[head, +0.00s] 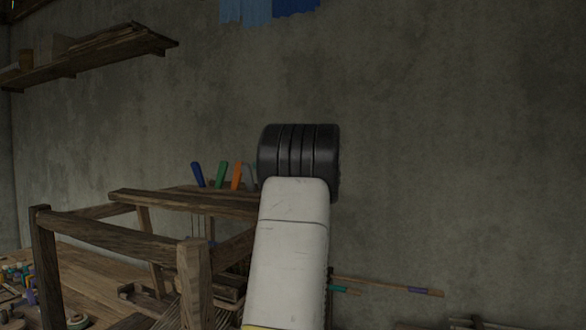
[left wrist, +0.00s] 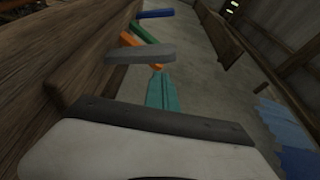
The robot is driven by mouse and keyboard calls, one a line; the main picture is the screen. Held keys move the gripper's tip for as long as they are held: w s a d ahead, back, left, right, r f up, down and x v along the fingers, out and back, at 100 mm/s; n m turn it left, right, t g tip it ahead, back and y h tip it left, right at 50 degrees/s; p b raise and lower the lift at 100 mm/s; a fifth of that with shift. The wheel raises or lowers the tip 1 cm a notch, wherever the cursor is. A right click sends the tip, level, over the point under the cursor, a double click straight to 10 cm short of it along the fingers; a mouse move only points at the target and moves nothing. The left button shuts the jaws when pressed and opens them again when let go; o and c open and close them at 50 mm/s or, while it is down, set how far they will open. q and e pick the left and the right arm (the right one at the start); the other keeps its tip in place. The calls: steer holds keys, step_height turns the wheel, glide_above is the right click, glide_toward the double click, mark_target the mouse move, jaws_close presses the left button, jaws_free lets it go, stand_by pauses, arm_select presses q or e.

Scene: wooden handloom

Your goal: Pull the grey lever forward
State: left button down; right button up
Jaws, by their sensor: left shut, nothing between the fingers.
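The grey lever (left wrist: 142,54) is a flat bar beside the loom's dark wooden beam (left wrist: 72,60) in the left wrist view. It stands between the orange lever (left wrist: 130,40) and the teal lever (left wrist: 160,90). In the head view only a sliver of the grey lever (head: 247,174) shows, right of the orange one. My left arm and black wrist hide the rest. My left gripper (left wrist: 165,120) fills the bottom of the left wrist view, close to the levers. It is shut and empty, and I see no clear contact with the grey lever. My right gripper is out of view.
A blue lever (head: 197,174) and a green lever (head: 221,174) stand left of the orange one. The wooden loom frame (head: 110,237) fills the lower left. A wall shelf (head: 100,50) hangs upper left. Free space lies to the right, before the bare wall (head: 460,150).

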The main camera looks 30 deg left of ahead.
arm_select(q)
steer(key=shift+v, duration=3.9)
steer(key=shift+w, duration=0.15)
